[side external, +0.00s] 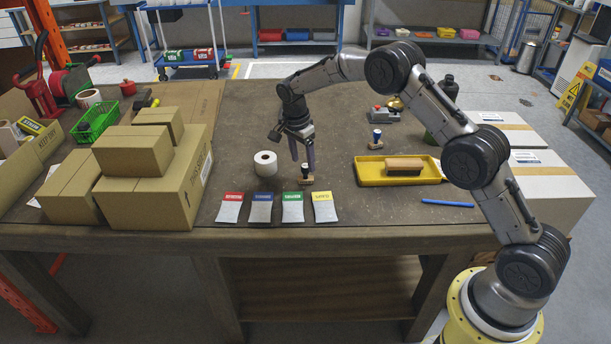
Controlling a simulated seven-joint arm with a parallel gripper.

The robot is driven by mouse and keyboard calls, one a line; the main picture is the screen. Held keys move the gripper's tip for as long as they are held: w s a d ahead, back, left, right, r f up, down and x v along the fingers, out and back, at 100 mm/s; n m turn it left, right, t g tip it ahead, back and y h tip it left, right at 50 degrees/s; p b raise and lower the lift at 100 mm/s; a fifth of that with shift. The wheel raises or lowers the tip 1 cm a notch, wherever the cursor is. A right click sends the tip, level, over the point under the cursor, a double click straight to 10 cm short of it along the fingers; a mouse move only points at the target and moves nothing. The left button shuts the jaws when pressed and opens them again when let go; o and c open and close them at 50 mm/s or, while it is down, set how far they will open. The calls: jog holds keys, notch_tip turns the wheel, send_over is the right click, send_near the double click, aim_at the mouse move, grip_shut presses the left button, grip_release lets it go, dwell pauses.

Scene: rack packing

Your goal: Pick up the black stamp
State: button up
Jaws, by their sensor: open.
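A stamp with a black handle and a wooden base (306,179) stands upright on the table, left of the yellow tray. My gripper (303,163) points down with its fingers apart and nothing seen between them. Its fingertips appear just above and behind this stamp; whether they reach around the handle I cannot tell. A second stamp (376,140), with a dark blue handle and a wooden base, stands further back to the right.
Coloured label cards (292,207) lie in front. A yellow tray (368,180) holds a wooden block (404,166). A blue pen (447,203) lies at the right. Cardboard boxes (150,197) crowd the left.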

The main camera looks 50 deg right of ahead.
aim_at(305, 166)
jog(key=f, duration=0.2)
jog(key=d+f, duration=0.1)
jog(key=f, duration=0.2)
jog(key=shift+r, duration=0.1)
grip_shut()
